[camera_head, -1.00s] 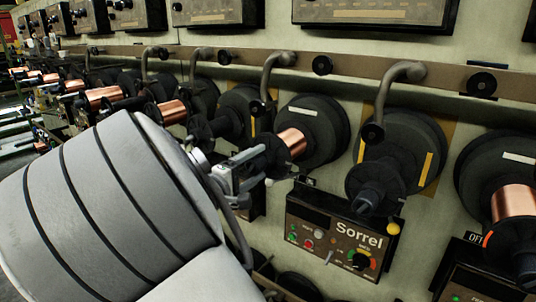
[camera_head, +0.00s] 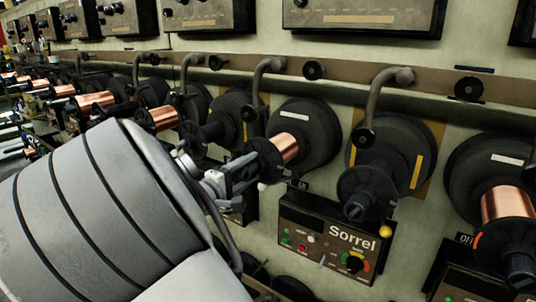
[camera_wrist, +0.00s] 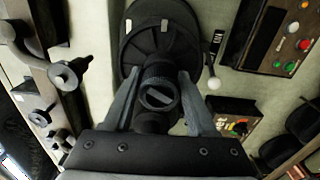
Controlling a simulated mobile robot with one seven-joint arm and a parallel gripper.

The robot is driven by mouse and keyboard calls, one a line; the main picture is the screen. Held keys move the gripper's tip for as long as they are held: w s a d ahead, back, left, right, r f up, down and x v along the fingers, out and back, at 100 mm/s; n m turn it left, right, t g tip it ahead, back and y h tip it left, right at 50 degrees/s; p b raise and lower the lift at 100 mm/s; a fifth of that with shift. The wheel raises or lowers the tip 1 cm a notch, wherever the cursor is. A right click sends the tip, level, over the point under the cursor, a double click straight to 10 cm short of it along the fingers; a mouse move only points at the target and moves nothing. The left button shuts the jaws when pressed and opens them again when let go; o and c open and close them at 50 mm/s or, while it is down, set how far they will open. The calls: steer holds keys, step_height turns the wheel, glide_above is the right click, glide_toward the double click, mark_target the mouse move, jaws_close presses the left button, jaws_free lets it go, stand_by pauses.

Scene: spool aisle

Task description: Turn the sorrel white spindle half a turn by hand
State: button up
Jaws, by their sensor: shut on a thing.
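The Sorrel white spindle (camera_head: 286,148) carries a copper-coloured spool between dark discs, with a white mark on its back disc. It stands at the upper left of the panel (camera_head: 325,240) labelled Sorrel. My gripper (camera_head: 248,168) is at the spindle's front end. In the wrist view its two fingers (camera_wrist: 158,92) stand either side of the dark round end knob (camera_wrist: 158,97) and are shut on it. The knob's slot is tilted. Behind it the dark flange (camera_wrist: 155,45) shows two pale marks. The copper is hidden there.
A lever with a white ball (camera_wrist: 212,84) sits close beside the fingers. A yellow-marked spindle (camera_head: 385,165) is to the right, with a yellow ball (camera_head: 385,232) below it. Curved hooked arms (camera_head: 262,85) hang from the rail above. Other spindles line the wall.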

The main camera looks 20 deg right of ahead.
steer(key=shift+r+n+p, duration=0.15)
steer(key=shift+n+p, duration=1.45)
steer(key=shift+p, duration=0.05)
steer(key=shift+n+p, duration=0.5)
steer(key=shift+p, duration=0.15)
steer(key=shift+n+p, duration=1.8)
steer(key=shift+p, duration=0.3)
steer(key=shift+n+p, duration=2.3)
steer(key=shift+p, duration=0.4)
steer(key=shift+n+p, duration=1.55)
steer(key=shift+n, duration=0.05)
steer(key=o, duration=1.4)
steer(key=shift+o, duration=0.2)
